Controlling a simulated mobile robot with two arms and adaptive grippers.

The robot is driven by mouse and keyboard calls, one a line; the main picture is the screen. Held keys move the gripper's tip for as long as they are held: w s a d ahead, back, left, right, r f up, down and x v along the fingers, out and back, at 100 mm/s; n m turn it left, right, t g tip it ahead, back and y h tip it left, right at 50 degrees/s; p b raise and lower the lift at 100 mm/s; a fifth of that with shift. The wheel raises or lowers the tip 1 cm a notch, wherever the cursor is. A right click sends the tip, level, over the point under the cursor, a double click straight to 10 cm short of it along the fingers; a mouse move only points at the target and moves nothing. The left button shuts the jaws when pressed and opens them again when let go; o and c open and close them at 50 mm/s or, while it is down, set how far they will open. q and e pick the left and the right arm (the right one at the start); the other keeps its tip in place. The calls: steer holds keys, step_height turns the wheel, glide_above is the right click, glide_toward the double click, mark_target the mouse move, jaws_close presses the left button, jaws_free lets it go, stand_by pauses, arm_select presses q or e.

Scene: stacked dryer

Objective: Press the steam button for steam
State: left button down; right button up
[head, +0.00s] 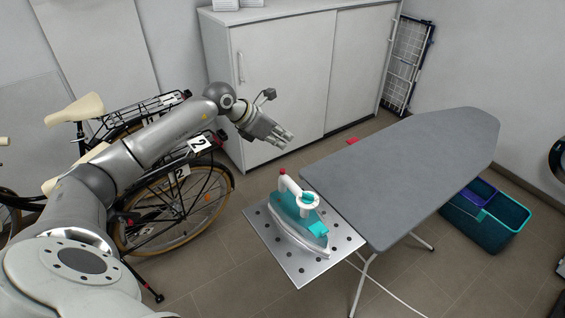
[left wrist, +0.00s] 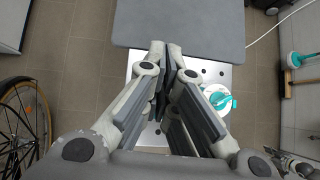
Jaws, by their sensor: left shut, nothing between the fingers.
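A teal and white iron (head: 300,215) stands on the perforated metal rest (head: 345,242) at the near end of the ironing board (head: 415,165). A small red part (head: 283,171) shows at the top of its white handle; I cannot tell for sure which part is the steam button. My left gripper (head: 287,138) is shut and empty, above and behind the iron, apart from it. In the left wrist view the shut fingers (left wrist: 164,75) hang over the metal rest, and the iron (left wrist: 218,98) shows to their right, partly hidden by a finger. My right gripper is not in view.
Bicycles (head: 180,205) stand at the left beside my arm. A white cabinet (head: 285,75) stands behind. A teal basket (head: 485,225) is on the floor under the board's right side. A cord (head: 385,285) runs below the board. The board's top is clear.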

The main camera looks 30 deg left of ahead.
mark_target(282, 171)
arm_select(q)
step_height(282, 171, up, 2)
steer(key=n+h+p, duration=0.1)
steer(key=n, duration=0.2)
steer(key=n+p, duration=0.1)
steer(key=n, duration=0.2)
steer(key=shift+w+a+g+h, duration=0.15)
steer(key=shift+g+h, duration=0.15)
steer(key=shift+h, duration=0.1)
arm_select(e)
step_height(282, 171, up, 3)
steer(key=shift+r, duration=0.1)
arm_select(q)
step_height(282, 171, down, 9)
steer(key=b, duration=0.5)
steer(key=shift+r+b, duration=0.1)
steer(key=shift+b, duration=0.3)
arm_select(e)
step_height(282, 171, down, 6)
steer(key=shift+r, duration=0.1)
arm_select(q)
steer(key=shift+f+b, duration=0.3)
steer(key=shift+f, duration=0.05)
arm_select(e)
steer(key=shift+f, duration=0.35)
